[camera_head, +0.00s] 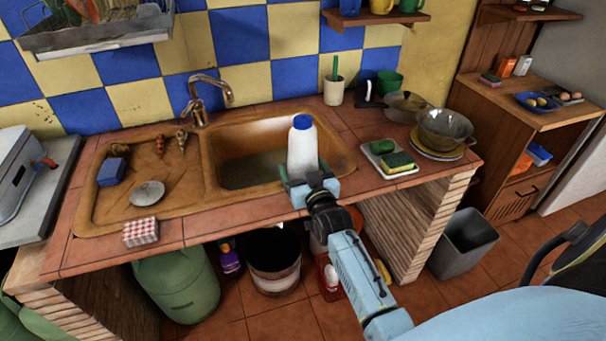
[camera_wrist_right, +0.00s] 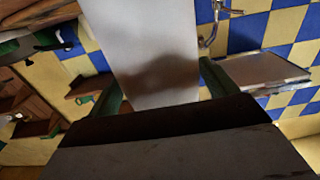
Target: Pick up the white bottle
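The white bottle (camera_head: 303,154) with a blue cap is upright in the head view, at the front edge of the sink. My right gripper (camera_head: 309,180) is at its lower part, with a finger on each side. In the right wrist view the bottle's pale body (camera_wrist_right: 155,50) fills the space between the two green fingers of the right gripper (camera_wrist_right: 160,85); both fingers appear to touch it. The gripper hides the bottle's base, so I cannot tell whether it rests on the counter. My left gripper is not in view.
The sink (camera_head: 255,143) with a faucet (camera_head: 206,92) lies behind the bottle. A bucket (camera_head: 273,262) stands below the counter.

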